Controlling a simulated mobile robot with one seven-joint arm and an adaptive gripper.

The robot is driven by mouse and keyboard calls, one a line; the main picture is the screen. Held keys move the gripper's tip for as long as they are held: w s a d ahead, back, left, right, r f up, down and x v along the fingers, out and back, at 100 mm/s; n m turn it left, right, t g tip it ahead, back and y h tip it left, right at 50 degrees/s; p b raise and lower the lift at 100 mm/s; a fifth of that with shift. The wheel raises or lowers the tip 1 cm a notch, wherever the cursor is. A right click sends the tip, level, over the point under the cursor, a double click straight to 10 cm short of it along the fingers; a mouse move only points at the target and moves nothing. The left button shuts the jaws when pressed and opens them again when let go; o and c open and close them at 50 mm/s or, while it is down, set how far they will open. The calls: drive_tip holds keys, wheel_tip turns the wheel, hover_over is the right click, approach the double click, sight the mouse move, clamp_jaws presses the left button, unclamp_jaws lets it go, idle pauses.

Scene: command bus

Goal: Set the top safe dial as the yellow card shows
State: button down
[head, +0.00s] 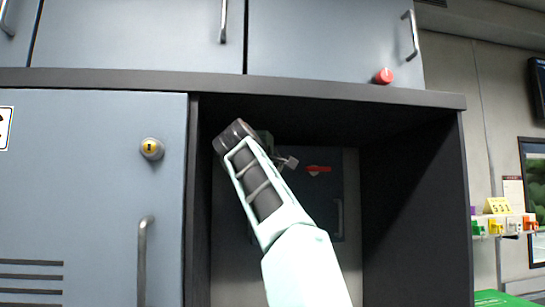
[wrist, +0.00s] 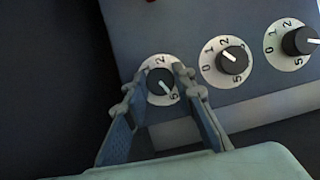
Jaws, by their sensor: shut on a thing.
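My gripper (wrist: 156,82) is shut on the knob of the end dial (wrist: 159,97), leftmost of three in the wrist view. Its fingers lie on either side of that knob and hide part of the white scale; a 2 shows above and a 5 at lower right. The knob's white mark points to lower right, near the 5. In the head view the blue-grey safe (head: 340,195) stands in the dark alcove, and my arm hides its dials. The yellow card (head: 497,205) stands at the far right; its signs are too small to read.
The middle dial (wrist: 233,61) and far dial (wrist: 300,42) sit close beside the held one. A red handle (head: 317,169) is on the safe's front. The alcove's side wall (head: 415,200) and top edge (head: 330,90) enclose my arm. Coloured blocks (head: 496,226) stand by the card.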

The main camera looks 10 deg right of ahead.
drive_tip(key=shift+r+m, duration=0.1)
drive_tip(key=shift+m, duration=0.3)
drive_tip(key=c, duration=1.6)
unclamp_jaws()
drive_tip(key=shift+s+a, duration=0.1)
drive_tip(key=shift+s, duration=0.05)
drive_tip(key=v, duration=1.1)
drive_tip(key=shift+s+a+r, duration=0.15)
drive_tip(key=shift+s+r, duration=0.05)
drive_tip(key=shift+s, duration=0.1)
